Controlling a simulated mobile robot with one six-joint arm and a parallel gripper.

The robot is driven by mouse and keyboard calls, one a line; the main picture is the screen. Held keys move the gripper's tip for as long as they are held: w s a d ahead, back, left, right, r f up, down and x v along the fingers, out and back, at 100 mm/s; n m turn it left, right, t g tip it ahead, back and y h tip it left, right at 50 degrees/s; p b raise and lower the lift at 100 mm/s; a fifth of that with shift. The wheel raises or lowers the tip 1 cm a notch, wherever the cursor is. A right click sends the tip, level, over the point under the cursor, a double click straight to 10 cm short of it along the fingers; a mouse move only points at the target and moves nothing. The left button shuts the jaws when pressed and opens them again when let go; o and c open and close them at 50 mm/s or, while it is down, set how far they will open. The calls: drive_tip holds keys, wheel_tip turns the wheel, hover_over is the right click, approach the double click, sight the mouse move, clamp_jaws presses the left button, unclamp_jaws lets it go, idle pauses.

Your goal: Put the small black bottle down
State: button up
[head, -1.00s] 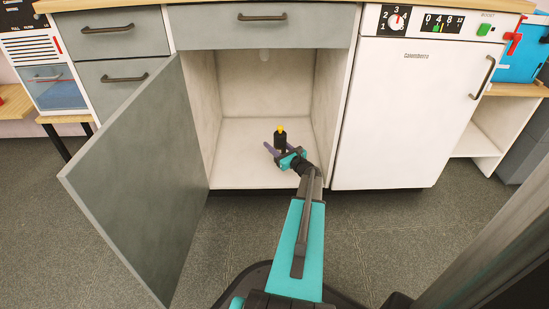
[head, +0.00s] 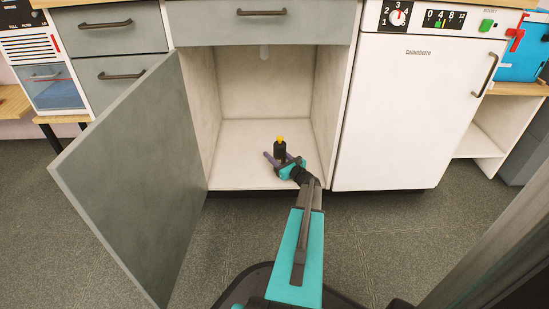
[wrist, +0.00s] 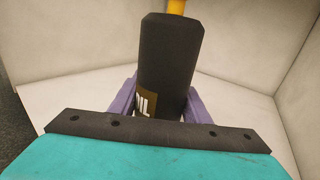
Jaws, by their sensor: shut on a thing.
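The small black bottle (head: 280,149) has a yellow cap and stands upright inside the open lower cabinet (head: 238,175). My gripper (head: 277,159) reaches in from the front and is shut on the bottle, with a purple finger on each side. In the wrist view the bottle (wrist: 168,65) fills the middle, with part of a label showing low on its left side. The purple fingers of my gripper (wrist: 160,100) flank its lower part. The bottle's base is hidden behind the gripper, so I cannot tell whether it touches the cabinet floor.
The grey cabinet door (head: 135,170) stands open on the left. A white appliance (head: 410,115) stands right of the opening. A drawer front (head: 262,30) is above it. The cabinet floor around the bottle is bare.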

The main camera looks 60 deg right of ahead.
sight(284, 161)
drive_tip(key=shift+f, duration=0.1)
idle(0.3)
drive_tip(key=o, duration=1.4)
drive_tip(key=shift+s+a+p, duration=0.2)
drive_tip(key=shift+s+p, duration=0.2)
drive_tip(key=shift+s, duration=0.15)
drive_tip(key=p+v, duration=0.5)
drive_tip(key=v, duration=0.4)
drive_tip(key=shift+s+a, duration=0.1)
drive_tip(key=shift+s, duration=0.2)
drive_tip(key=shift+s+a, duration=0.2)
drive_tip(key=shift+s, duration=0.4)
